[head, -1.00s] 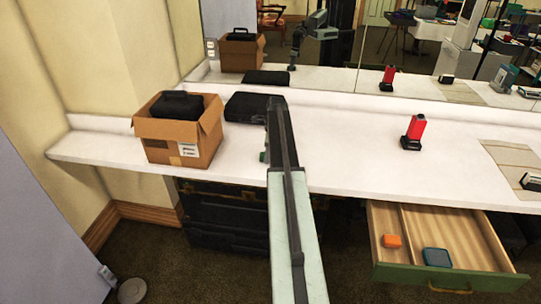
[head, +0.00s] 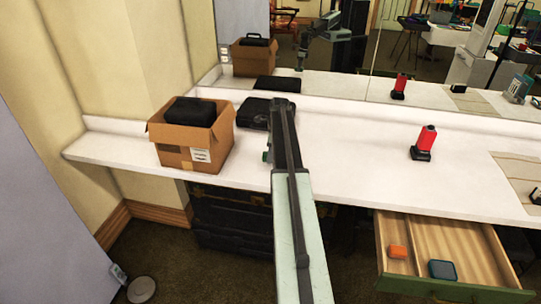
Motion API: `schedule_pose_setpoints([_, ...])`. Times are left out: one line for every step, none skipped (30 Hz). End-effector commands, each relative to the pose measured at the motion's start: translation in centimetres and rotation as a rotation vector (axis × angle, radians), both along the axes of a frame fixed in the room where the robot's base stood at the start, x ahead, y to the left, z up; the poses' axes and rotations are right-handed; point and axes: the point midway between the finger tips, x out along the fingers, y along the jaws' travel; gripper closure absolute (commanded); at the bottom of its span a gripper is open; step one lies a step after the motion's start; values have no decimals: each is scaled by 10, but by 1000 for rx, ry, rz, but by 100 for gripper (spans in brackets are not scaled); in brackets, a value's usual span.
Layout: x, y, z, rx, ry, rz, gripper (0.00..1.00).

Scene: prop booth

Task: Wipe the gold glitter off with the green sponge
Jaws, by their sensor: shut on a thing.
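My arm reaches forward over the white counter (head: 345,149), and its end bends down behind the arm. My gripper (head: 268,150) is mostly hidden there, low over the counter; the mirror also shows it pointing down. It is shut on what looks like the green sponge (head: 266,156), of which only a small dark green edge shows left of my arm. Whether the sponge touches the counter I cannot tell. I see no gold glitter; my arm covers part of the counter.
A cardboard box (head: 172,158) with a black case stands left of my arm. A flat black case (head: 255,112) lies behind. A red item on a black base (head: 425,142) stands right. An open drawer (head: 440,288) holds an orange block (head: 397,251) and a blue one (head: 442,269).

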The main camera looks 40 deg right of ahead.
Motion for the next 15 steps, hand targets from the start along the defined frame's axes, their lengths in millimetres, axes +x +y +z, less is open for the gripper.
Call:
schedule_pose_setpoints([0,0,12,0,0,0,93])
schedule_pose_setpoints([0,0,16,0,0,0,93])
schedule_pose_setpoints([0,0,21,0,0,0,93])
schedule_pose_setpoints([0,0,24,0,0,0,93])
schedule_pose_setpoints([0,0,27,0,0,0,93])
schedule_pose_setpoints([0,0,29,0,0,0,93])
schedule_pose_setpoints([0,0,29,0,0,0,93])
schedule_pose_setpoints([0,0,29,0,0,0,93])
schedule_pose_setpoints([0,0,28,0,0,0,93])
schedule_pose_setpoints([0,0,27,0,0,0,93])
schedule_pose_setpoints([0,0,26,0,0,0,93])
schedule_pose_setpoints([0,0,26,0,0,0,93])
schedule_pose_setpoints([0,0,26,0,0,0,93])
schedule_pose_setpoints([0,0,26,0,0,0,93])
schedule_pose_setpoints([0,0,27,0,0,0,93])
